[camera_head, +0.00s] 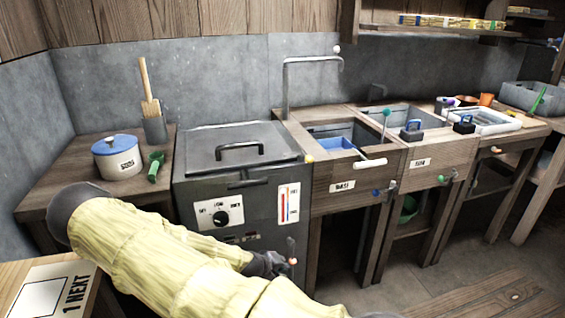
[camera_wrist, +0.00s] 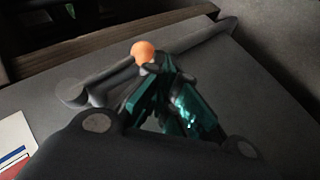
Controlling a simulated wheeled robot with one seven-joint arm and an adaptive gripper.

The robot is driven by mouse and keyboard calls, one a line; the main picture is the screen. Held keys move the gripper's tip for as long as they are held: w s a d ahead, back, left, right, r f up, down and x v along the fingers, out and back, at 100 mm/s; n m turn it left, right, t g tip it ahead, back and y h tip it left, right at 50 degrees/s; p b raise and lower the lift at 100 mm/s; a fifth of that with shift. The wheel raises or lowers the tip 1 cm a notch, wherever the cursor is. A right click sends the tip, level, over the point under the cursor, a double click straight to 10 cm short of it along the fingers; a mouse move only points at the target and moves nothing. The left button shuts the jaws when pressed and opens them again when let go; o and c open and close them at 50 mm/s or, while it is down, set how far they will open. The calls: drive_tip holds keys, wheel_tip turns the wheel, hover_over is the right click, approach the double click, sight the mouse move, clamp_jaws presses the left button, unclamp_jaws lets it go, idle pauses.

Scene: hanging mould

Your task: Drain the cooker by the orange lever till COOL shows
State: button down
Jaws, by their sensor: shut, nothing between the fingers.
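The cooker (camera_head: 190,160) is a dark grey box with a shut lid and a bar handle (camera_head: 239,148). Its front has a dial (camera_head: 222,217) and a white gauge with a red column (camera_head: 289,204). A small dark panel below the dial is partly hidden by my arm, and its words are unreadable. The orange lever's ball end (camera_wrist: 143,52) shows in the wrist view, right by my fingertips; whether they touch it I cannot tell. My gripper (camera_wrist: 158,68) is shut and empty. In the head view my gripper (camera_head: 287,265) is low at the cooker's front right.
A white pot with a blue lid (camera_head: 117,157) and a green scoop (camera_head: 155,166) stand on the left counter. Wooden sink units (camera_head: 342,188) with small taps adjoin the cooker's right side. A numbered board (camera_head: 50,292) is front left.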

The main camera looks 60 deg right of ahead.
drive_tip(key=w+a+r, duration=0.1)
drive_tip(key=a+r, duration=0.1)
drive_tip(key=a, duration=0.4)
drive_tip(key=w+a+r+p, duration=0.1)
drive_tip(key=a+r, duration=0.1)
drive_tip(key=a, duration=0.4)
drive_tip(key=shift+w, duration=0.35)
drive_tip(key=shift+a, duration=0.1)
drive_tip(key=shift+s, duration=0.1)
